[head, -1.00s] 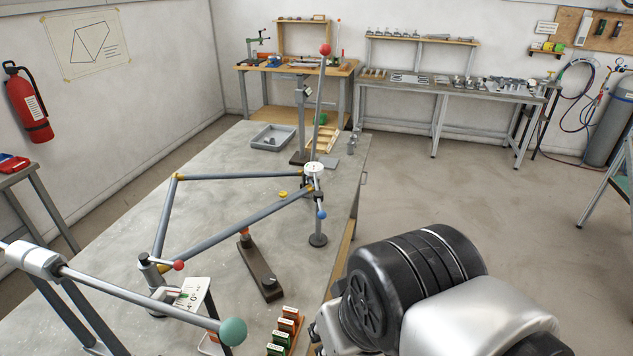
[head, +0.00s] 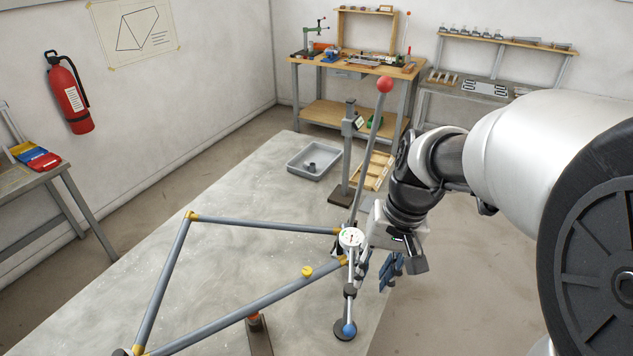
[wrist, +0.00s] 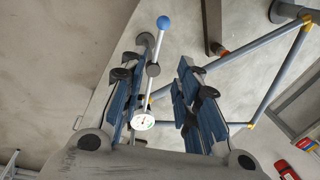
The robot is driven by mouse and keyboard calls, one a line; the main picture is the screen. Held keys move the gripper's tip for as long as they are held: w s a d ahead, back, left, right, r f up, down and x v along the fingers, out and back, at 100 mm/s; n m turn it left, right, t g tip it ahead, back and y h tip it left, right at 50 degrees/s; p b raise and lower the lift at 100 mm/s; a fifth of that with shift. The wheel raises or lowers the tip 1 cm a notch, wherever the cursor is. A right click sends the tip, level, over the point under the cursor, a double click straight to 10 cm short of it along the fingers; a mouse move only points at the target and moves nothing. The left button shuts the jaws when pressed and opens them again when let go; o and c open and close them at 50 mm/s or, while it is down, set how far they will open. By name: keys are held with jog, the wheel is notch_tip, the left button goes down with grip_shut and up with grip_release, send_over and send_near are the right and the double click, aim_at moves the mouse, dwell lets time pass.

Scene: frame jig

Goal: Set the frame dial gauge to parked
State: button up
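The frame dial gauge is a round white dial (head: 350,238) at the right corner of the grey tube frame (head: 255,228). In the wrist view the dial (wrist: 143,122) faces the camera between my fingers, closer to the left one. A rod with a blue ball (head: 349,330) runs down from the dial in the head view; the ball also shows in the wrist view (wrist: 163,22). My gripper (wrist: 160,82) is open, with blue finger pads apart and nothing held. In the head view it is just right of the dial, partly hidden; contact cannot be told.
A tall lever with a red ball (head: 384,85) rises behind the dial, close to my wrist. A grey tray (head: 312,160) and a wooden rack (head: 373,170) lie farther back on the table. The table left of the frame (head: 130,270) is clear.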

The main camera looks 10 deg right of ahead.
aim_at(350, 318)
jog(key=a+f+b, duration=0.1)
jog(key=f, duration=0.4)
jog(key=a+f+b, duration=0.1)
jog(key=f+b, duration=0.1)
jog(key=f, duration=0.3)
jog(key=f+b, duration=0.1)
jog(key=f, duration=0.5)
jog(key=shift+w+a+f, duration=0.1)
jog(key=shift+w+a, duration=0.25)
jog(key=shift+a, duration=0.05)
jog(key=shift+c, duration=0.2)
grip_shut()
